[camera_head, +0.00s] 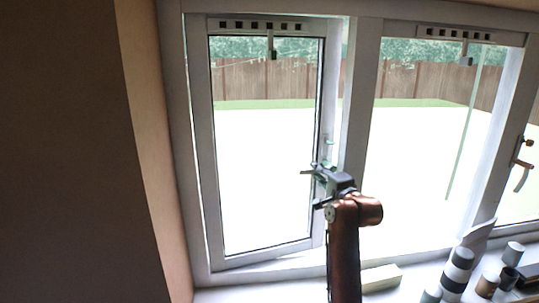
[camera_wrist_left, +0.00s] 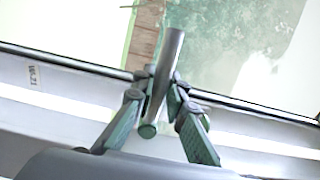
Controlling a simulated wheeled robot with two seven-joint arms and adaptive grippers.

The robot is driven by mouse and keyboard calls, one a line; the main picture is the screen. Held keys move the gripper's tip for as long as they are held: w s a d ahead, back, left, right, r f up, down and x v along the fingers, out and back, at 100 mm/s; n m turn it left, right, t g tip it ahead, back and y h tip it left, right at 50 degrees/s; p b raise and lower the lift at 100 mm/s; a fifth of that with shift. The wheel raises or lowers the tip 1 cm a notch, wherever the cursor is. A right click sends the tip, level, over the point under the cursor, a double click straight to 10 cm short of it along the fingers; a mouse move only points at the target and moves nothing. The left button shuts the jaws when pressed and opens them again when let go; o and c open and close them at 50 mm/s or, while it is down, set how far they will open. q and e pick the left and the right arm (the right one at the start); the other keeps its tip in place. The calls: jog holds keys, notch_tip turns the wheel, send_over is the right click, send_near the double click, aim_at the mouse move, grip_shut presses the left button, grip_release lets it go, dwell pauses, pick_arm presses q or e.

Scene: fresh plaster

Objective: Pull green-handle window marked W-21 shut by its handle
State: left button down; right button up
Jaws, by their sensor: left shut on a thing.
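The window (camera_head: 214,150) is the left casement, white-framed. Its lower edge slants away from the outer frame with a gap at the lower right, so it stands ajar. In the left wrist view, a small label on the sash, apparently W-21 (camera_wrist_left: 32,75), appears sideways. The window's handle (camera_wrist_left: 168,70) is a grey bar with a green end. My left gripper (camera_wrist_left: 165,103) has its fingers on both sides of this bar and is shut on it. In the head view, my left gripper (camera_head: 318,186) is at the sash's right edge and hides most of the handle. My right gripper is not in view.
A fixed post (camera_head: 358,100) stands right of the sash. Another window with a copper-coloured handle (camera_head: 523,152) is at far right. A pale block (camera_head: 381,278), a striped cylinder (camera_head: 458,268) and several cups stand on the sill. A dark wall (camera_head: 70,150) fills the left.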

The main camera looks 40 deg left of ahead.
pick_arm(q)
jog(key=shift+s+d+m+t+h+b, duration=0.4)
jog(key=shift+s+d+m+t+b, duration=0.15)
jog(key=shift+s+d+b, duration=0.65)
jog(key=shift+s, duration=0.15)
jog(key=shift+s+f+t, duration=0.1)
jog(key=shift+t, duration=0.15)
jog(key=shift+s+d+m+h+b, duration=0.3)
jog(key=shift+s+d+b, duration=0.2)
jog(key=shift+s, duration=0.25)
jog(key=shift+s+d+t, duration=0.1)
jog(key=shift+t, duration=0.2)
jog(key=shift+s+d+m+t+h+b, duration=0.3)
jog(key=shift+s+d+b, duration=0.2)
jog(key=shift+s, duration=0.2)
jog(key=c, duration=0.8)
grip_release()
